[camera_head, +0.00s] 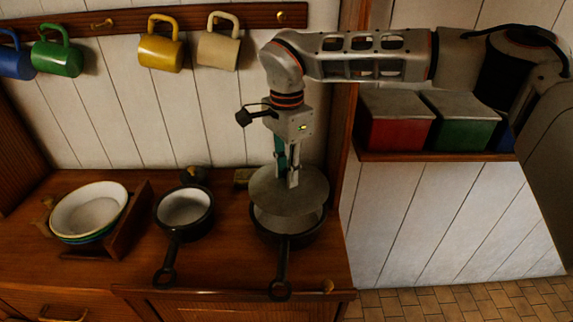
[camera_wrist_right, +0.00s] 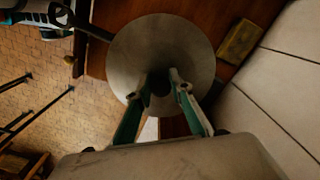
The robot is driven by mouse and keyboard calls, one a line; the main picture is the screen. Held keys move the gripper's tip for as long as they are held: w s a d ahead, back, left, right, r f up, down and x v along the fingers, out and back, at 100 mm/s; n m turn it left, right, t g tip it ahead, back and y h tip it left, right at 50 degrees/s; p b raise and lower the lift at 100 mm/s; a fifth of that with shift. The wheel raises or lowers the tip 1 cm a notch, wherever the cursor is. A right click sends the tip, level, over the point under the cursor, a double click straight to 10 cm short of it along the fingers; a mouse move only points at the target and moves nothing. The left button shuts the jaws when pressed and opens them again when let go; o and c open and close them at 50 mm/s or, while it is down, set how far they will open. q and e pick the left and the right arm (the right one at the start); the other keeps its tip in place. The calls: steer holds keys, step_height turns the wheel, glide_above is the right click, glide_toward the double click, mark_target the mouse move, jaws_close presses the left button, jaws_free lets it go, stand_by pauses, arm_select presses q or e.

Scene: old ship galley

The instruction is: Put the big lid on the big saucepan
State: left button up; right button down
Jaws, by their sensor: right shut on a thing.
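My right gripper (camera_head: 293,178) points down, shut on the knob of the big lid (camera_head: 302,194), a round grey metal disc. The lid is above the big saucepan (camera_head: 284,238), a dark pan with a pale inside and its handle toward the front. The lid sits over the pan's back part; the front of the pan's inside shows below the lid edge. In the right wrist view the lid (camera_wrist_right: 160,50) fills the space past the fingertips (camera_wrist_right: 160,86) and hides most of the pan. My left gripper is not in view.
A smaller saucepan (camera_head: 184,209) stands left of the big one. Further left is a wooden rack (camera_head: 132,222) with stacked bowls (camera_head: 88,211). Mugs hang above on a rail (camera_head: 190,18). Red (camera_head: 395,122) and green (camera_head: 461,122) canisters stand on a shelf at right.

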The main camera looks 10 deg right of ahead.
mark_target(286, 189)
steer(key=shift+f+b, duration=0.3)
steer(key=shift+f, duration=0.25)
step_height(286, 189, down, 2)
steer(key=shift+f+b, duration=0.15)
steer(key=shift+b, duration=0.7)
steer(key=shift+f+b, duration=0.35)
steer(key=shift+f, duration=0.65)
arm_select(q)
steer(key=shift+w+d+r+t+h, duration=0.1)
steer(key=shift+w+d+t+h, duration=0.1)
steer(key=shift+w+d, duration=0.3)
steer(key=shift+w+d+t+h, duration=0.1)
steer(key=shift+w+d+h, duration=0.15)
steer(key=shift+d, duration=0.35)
arm_select(e)
steer(key=shift+f, duration=0.1)
arm_select(q)
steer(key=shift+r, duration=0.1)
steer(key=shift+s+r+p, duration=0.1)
steer(key=shift+p, duration=0.25)
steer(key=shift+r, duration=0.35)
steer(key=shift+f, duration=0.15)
arm_select(e)
steer(key=shift+f, duration=0.4)
